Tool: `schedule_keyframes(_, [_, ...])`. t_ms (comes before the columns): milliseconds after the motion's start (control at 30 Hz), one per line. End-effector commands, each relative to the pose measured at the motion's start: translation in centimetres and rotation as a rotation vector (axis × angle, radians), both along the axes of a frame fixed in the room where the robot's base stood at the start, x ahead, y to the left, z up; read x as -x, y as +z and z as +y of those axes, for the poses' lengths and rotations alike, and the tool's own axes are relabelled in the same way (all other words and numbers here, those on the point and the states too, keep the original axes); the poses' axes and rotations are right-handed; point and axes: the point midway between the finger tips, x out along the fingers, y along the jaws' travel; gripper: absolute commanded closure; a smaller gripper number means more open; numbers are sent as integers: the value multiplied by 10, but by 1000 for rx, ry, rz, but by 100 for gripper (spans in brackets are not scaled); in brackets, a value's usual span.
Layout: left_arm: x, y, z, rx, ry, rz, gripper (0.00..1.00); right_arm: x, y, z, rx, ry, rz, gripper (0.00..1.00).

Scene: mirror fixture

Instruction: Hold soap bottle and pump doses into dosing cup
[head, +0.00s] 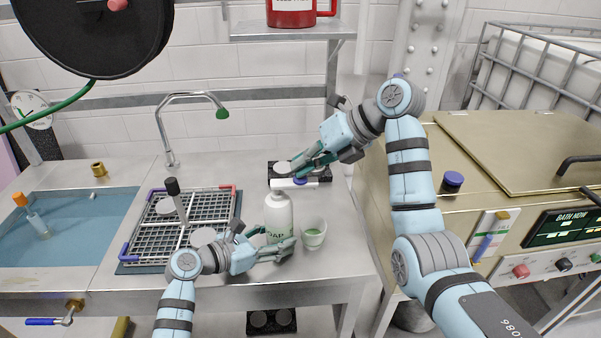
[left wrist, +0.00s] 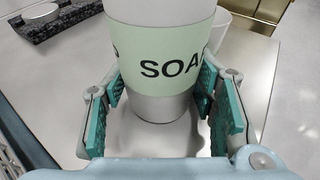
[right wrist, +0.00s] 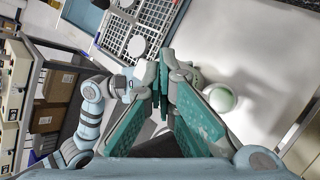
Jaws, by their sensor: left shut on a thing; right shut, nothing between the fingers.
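The white soap bottle (head: 278,212) with a pale green label stands upright on the steel counter. Its pump head (head: 293,184) is a white bar with a blue part. My left gripper (head: 272,244) is shut around the bottle's lower body; its green pads flank the SOAP label (left wrist: 165,68) in the left wrist view. My right gripper (head: 296,168) is shut and empty, just over the pump head; I cannot tell whether it touches. The dosing cup (head: 314,236) stands right of the bottle with green liquid in it. In the right wrist view the cup (right wrist: 220,97) shows beside the fingers, and the pump head is hidden.
A wire rack (head: 180,222) with grey discs and a dark-handled tool stands left of the bottle. A sink basin (head: 65,225) is further left. A brass-coloured machine (head: 490,165) stands right. A shelf (head: 290,31) is above. The counter right of the cup is clear.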

Motion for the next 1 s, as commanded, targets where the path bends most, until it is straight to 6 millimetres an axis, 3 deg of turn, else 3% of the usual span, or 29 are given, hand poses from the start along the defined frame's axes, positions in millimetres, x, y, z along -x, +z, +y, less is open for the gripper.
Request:
schedule_keyframes(400, [0, 0, 0, 0, -1, 0, 64, 0, 23, 0, 0, 0, 1, 100])
schedule_keyframes(767, [0, 0, 0, 0, 0, 0, 64, 0, 26, 0, 0, 0, 0, 100])
schedule_keyframes(1000, [0, 0, 0, -1, 0, 1, 64, 0, 48, 0, 0, -1, -1, 100])
